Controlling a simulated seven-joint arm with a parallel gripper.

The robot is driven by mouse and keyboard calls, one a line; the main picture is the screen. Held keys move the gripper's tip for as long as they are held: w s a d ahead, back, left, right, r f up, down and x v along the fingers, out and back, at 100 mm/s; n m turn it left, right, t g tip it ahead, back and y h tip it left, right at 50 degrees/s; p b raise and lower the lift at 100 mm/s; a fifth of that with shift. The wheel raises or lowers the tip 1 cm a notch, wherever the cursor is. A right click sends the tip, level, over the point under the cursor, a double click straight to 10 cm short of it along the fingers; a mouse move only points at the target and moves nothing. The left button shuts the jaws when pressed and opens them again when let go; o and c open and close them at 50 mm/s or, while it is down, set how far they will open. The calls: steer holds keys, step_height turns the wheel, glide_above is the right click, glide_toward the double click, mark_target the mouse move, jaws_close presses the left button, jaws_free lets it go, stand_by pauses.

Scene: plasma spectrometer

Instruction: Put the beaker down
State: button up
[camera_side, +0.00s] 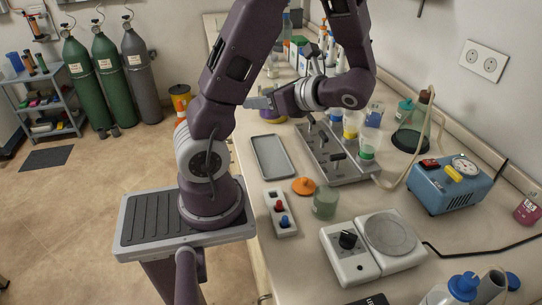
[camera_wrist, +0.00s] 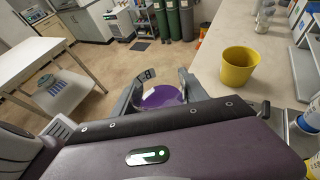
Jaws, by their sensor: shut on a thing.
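My gripper (camera_side: 262,101) is near the left edge of the bench in the side view, partly behind my own arm. In the wrist view my gripper (camera_wrist: 159,88) has its fingers on either side of a round purple surface (camera_wrist: 163,97), which looks like the purple contents of the held beaker seen from above. The beaker's clear walls and its base are hard to make out, and its height over the bench cannot be told. Another clear, greenish beaker (camera_side: 325,203) stands upright on the bench, apart from my gripper.
A yellow cup (camera_wrist: 238,67) stands on the bench beside my gripper. Bare bench (camera_wrist: 204,55) shows left of the cup.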

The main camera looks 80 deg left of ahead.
mark_target(270, 161)
steer(key=w+a+r+m+t, duration=0.1)
steer(key=w+a+m+y, duration=0.1)
steer(key=shift+w+a+r+t, duration=0.1)
steer(key=shift+a+r+t, duration=0.25)
steer(key=shift+r+t, duration=0.05)
step_height(270, 161, down, 20)
steer(key=shift+w+a+r, duration=0.1)
stand_by(0.4)
steer(key=o, duration=1.5)
